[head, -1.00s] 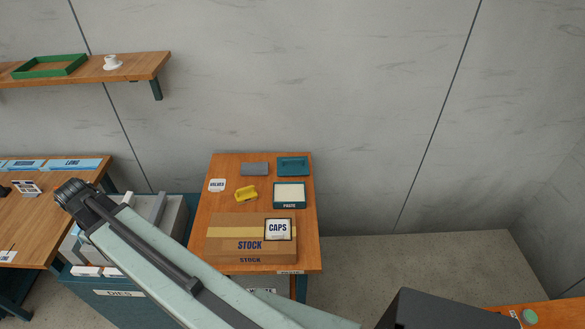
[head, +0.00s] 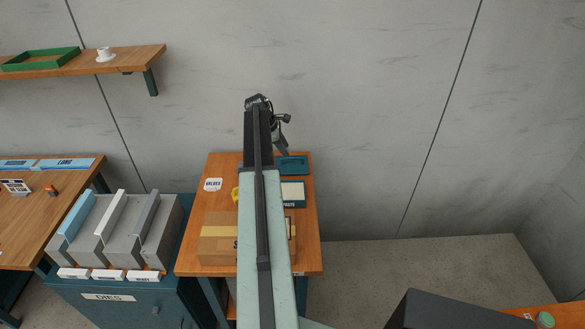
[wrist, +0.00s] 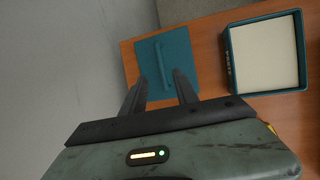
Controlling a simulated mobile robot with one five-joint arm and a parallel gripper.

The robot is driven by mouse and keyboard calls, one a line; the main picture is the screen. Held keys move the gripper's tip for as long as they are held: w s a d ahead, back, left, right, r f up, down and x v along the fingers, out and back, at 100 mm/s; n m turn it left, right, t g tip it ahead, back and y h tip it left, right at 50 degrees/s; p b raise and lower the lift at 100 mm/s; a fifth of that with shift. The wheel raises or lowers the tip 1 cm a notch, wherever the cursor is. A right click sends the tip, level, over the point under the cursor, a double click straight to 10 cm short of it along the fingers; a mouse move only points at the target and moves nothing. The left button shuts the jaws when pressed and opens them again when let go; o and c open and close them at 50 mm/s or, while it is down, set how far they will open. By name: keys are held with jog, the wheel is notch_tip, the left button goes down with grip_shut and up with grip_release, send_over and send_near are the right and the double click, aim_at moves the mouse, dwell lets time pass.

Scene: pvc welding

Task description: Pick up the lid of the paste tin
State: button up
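The lid is a flat teal square with a raised bar handle. In the head view the lid (head: 293,164) lies at the back right of the small wooden table; it also fills the upper middle of the wrist view (wrist: 184,54). The paste tin (head: 294,190), teal-rimmed with a pale top, sits in front of it; in the wrist view the tin (wrist: 264,56) is to the right. My gripper (head: 283,150) is above the lid's left part. In the wrist view my gripper (wrist: 160,78) is open, its two fingers apart over the lid's near edge, with nothing between them.
The stock carton (head: 218,240) stands at the table's front, partly behind my arm. A valves label (head: 212,184) and a yellow object (head: 235,194) are at left. The dies rack (head: 125,232) stands left of the table. A wall (head: 370,120) rises behind.

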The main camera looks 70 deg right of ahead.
aim_at(292, 162)
jog(key=b+x, duration=0.4)
jog(key=x, duration=0.2)
jog(key=shift+s+a+f+b, duration=0.1)
jog(key=shift+f+b, duration=0.1)
jog(key=shift+b, duration=0.2)
jog(key=shift+r, duration=0.2)
grip_shut()
dwell(0.8)
